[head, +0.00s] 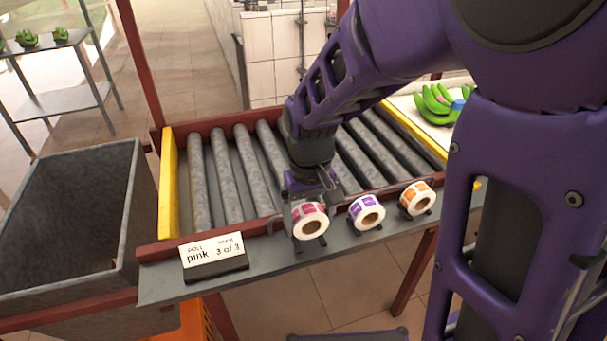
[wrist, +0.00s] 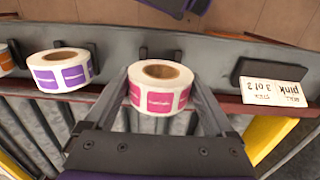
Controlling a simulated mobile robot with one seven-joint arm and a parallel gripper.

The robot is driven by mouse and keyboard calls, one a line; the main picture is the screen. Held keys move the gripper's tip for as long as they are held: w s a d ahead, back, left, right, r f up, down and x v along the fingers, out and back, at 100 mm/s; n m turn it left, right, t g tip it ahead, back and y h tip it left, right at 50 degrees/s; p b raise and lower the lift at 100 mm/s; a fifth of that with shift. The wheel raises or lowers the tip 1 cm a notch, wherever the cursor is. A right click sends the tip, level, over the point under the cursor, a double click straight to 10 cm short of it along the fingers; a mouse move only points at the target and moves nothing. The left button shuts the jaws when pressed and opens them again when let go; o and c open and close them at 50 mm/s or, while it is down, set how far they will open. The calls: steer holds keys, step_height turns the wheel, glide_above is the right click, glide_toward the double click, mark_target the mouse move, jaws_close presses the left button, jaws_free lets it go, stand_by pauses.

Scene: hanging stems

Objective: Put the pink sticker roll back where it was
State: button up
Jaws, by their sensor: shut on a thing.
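The pink sticker roll (head: 309,221) is a white roll with pink labels and a brown core, at the front shelf of the roller table. My gripper (head: 300,200) is shut on it from behind. In the wrist view the pink roll (wrist: 160,88) sits between the two fingers of my gripper (wrist: 165,95). A dark holder bracket (wrist: 160,54) shows just beyond the roll. Whether the roll rests on the holder or hangs slightly above it, I cannot tell.
The purple roll (head: 366,212) and orange roll (head: 416,198) stand on holders to the right. A grey bin (head: 70,225) is far left. Green bananas (head: 437,104) lie at the back right.

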mark_target(310, 209)
step_height(310, 209, down, 2)
steer(key=shift+f, duration=0.25)
steer(key=o, duration=1.2)
steer(key=shift+o, duration=0.2)
step_height(310, 209, up, 12)
steer(key=shift+r+p, duration=0.1)
steer(key=shift+p, duration=1.05)
